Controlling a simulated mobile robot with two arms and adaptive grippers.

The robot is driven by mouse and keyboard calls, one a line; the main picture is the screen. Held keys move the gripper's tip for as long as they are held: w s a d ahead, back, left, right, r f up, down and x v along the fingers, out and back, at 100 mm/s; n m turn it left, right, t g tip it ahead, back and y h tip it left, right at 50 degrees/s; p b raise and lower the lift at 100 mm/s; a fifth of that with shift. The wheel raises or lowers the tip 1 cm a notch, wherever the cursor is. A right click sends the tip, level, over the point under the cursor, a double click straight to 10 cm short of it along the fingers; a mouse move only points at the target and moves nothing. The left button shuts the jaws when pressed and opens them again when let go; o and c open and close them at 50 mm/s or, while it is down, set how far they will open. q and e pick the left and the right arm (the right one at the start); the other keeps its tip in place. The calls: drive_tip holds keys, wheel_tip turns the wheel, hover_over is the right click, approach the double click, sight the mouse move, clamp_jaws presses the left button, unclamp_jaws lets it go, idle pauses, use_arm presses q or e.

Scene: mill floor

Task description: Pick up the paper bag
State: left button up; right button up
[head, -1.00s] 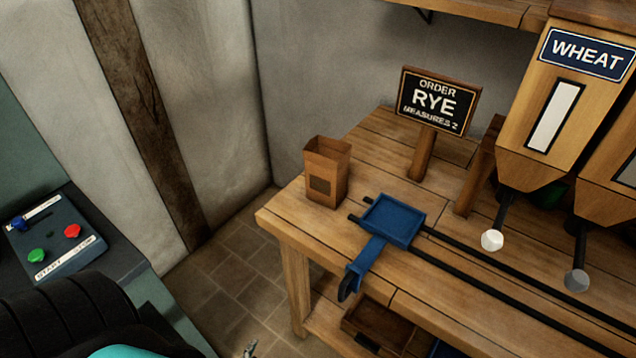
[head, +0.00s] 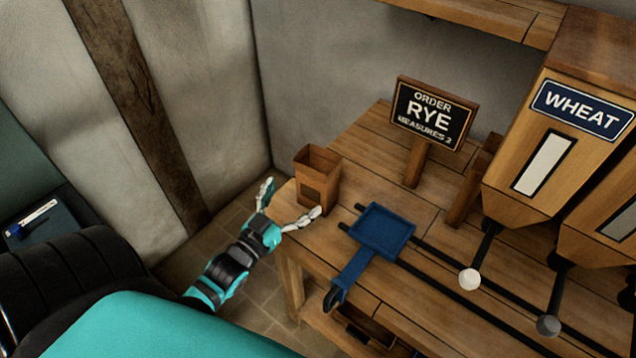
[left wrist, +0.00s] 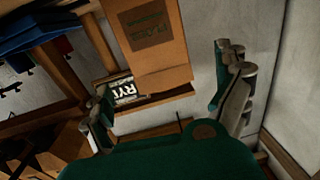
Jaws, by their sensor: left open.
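The paper bag (head: 318,180) is brown, open at the top and has a dark label. It stands upright at the left end of the wooden workbench. In the left wrist view the bag (left wrist: 165,55) appears upside down, ahead of and between the fingers. My left gripper (head: 293,199) is open and empty, its fingers spread at the bench's left corner, just in front of the bag. I cannot tell whether a finger touches it. The left gripper's fingers also show in the left wrist view (left wrist: 168,92). My right gripper is out of view.
A blue tray with a handle (head: 383,228) sits on black rails right of the bag. An order sign reading RYE (head: 434,112) stands behind. A wheat hopper (head: 545,150) with a lever is at the right. The wall (head: 325,70) is close behind the bench.

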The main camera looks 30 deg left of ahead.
sight(310, 181)
use_arm(q)
drive_tip(key=w, duration=0.3)
drive_tip(key=shift+w+p, duration=0.3)
drive_tip(key=w+p, duration=0.1)
drive_tip(key=w, duration=0.1)
drive_tip(key=w+p, duration=0.1)
drive_tip(key=w, duration=0.1)
drive_tip(key=shift+w+d+r, duration=0.15)
drive_tip(key=shift+w+r, duration=0.05)
drive_tip(key=shift+w, duration=0.15)
drive_tip(key=shift+w+f, duration=0.15)
drive_tip(key=shift+w, duration=0.3)
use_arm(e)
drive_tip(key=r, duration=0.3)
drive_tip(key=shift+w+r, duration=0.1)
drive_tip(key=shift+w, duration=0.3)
use_arm(q)
drive_tip(key=shift+s, duration=0.1)
drive_tip(key=shift+c, duration=1)
drive_tip(key=c, duration=0.7)
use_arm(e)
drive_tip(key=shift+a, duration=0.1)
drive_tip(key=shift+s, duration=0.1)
